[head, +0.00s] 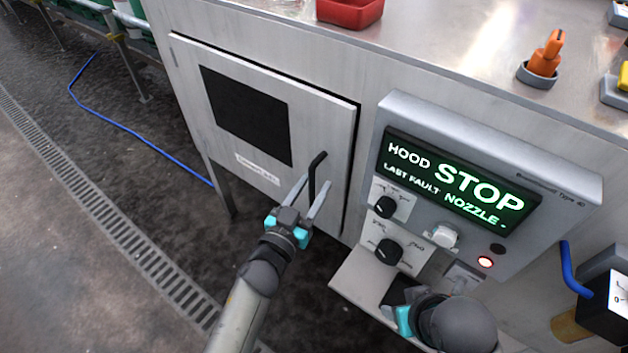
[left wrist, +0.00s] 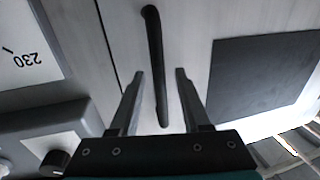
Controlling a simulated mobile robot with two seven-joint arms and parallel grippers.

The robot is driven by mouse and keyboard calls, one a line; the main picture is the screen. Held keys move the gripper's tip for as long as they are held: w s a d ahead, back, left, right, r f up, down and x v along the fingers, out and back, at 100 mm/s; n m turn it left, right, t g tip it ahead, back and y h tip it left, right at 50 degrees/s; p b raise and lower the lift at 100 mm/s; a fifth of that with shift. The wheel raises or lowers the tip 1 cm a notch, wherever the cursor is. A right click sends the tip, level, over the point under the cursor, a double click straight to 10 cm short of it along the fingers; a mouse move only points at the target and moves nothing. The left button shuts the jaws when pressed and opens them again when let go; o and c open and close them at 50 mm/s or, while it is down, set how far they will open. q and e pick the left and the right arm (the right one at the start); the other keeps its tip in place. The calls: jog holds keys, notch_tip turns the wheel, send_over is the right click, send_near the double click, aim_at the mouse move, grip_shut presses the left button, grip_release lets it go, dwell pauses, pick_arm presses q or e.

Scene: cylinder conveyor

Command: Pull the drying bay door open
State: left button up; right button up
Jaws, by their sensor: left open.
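The drying bay door (head: 325,125) is a pale metal panel with a dark window (head: 245,115) and a small label. It looks closed, with a dark seam along its top and right edges. Its black bar handle (head: 313,175) stands near the right edge. My left gripper (head: 316,184) is open at the handle, one finger on each side of it. The left wrist view shows the handle (left wrist: 153,50) running down between the two spread fingers (left wrist: 160,75), with gaps on both sides. My right gripper is at the lower right by the control panel; its fingers cannot be made out.
A control box (head: 560,180) with a lit STOP display (head: 460,185), knobs and a red light sits right of the door. A red tray (head: 350,12) and an orange part (head: 546,55) are on the metal top. A blue hose (head: 130,128) lies on the floor at left.

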pick_arm(q)
jog(key=shift+s, duration=0.1)
jog(key=shift+c, duration=0.3)
grip_shut()
dwell(1.0)
